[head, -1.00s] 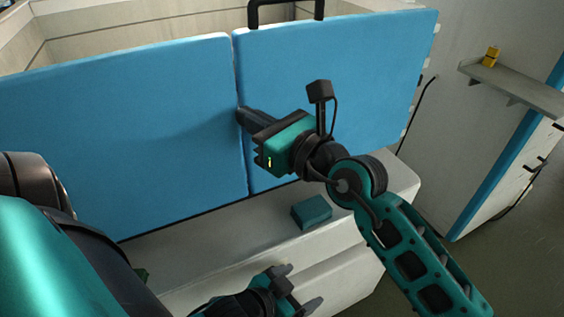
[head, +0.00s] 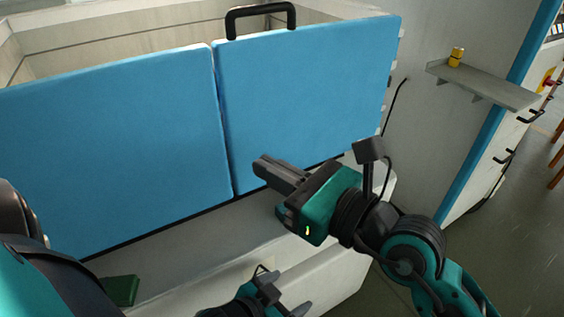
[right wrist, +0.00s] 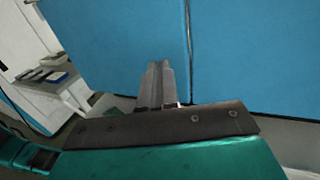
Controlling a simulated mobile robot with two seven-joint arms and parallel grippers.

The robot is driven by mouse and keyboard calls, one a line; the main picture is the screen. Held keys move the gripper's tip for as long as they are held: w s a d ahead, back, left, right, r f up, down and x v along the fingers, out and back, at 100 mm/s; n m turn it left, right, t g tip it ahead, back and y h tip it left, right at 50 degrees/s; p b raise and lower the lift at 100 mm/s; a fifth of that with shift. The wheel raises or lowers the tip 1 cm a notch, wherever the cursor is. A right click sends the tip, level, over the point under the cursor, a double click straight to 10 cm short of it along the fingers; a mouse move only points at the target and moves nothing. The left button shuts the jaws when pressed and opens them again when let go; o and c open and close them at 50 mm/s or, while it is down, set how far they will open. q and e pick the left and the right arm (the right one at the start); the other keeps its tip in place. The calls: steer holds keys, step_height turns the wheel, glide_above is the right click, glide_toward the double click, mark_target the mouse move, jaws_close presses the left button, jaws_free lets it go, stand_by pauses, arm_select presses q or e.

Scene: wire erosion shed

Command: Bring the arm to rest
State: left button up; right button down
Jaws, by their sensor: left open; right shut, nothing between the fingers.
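My right gripper (head: 279,172) is shut and empty. It is in front of the lower part of the right blue door (head: 305,95), above the pale ledge. In the right wrist view its closed fingers (right wrist: 157,82) point toward the blue panels. My left gripper (head: 284,294) is low in the head view, open, with nothing seen between its fingers. It is in front of the pale machine base. The left blue door (head: 115,145) stands beside the right one, with a narrow seam between them.
A black handle (head: 260,12) rises above the right door. A green block (head: 121,290) lies on the ledge (head: 190,262) at lower left. Open floor (head: 510,230) shows at right.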

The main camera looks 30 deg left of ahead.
steer(key=shift+d, duration=0.15)
steer(key=w+d+f+m+t+h, duration=0.3)
steer(key=d+m+t, duration=0.3)
steer(key=m, duration=0.5)
steer(key=w+d+f+m+t+h, duration=0.2)
steer(key=w+d+f+m+t, duration=0.2)
steer(key=d+m, duration=0.6)
steer(key=w+d+f+m+t+h, duration=0.3)
steer(key=d+m+t, duration=0.2)
steer(key=m, duration=0.8)
steer(key=s+d+f+m+g+h, duration=0.3)
steer(key=s+d+f+m+h, duration=0.1)
steer(key=d+f+m, duration=0.4)
steer(key=s+d+f+m+g+h, duration=0.2)
steer(key=s+d+f+m+h, duration=0.2)
steer(key=f, duration=0.9)
steer(key=s+d+m+p, duration=0.1)
steer(key=s+d+m, duration=0.2)
steer(key=d+m, duration=0.1)
steer(key=shift+s+d+f+g, duration=0.25)
steer(key=shift+d+g, duration=0.15)
steer(key=shift+d, duration=0.25)
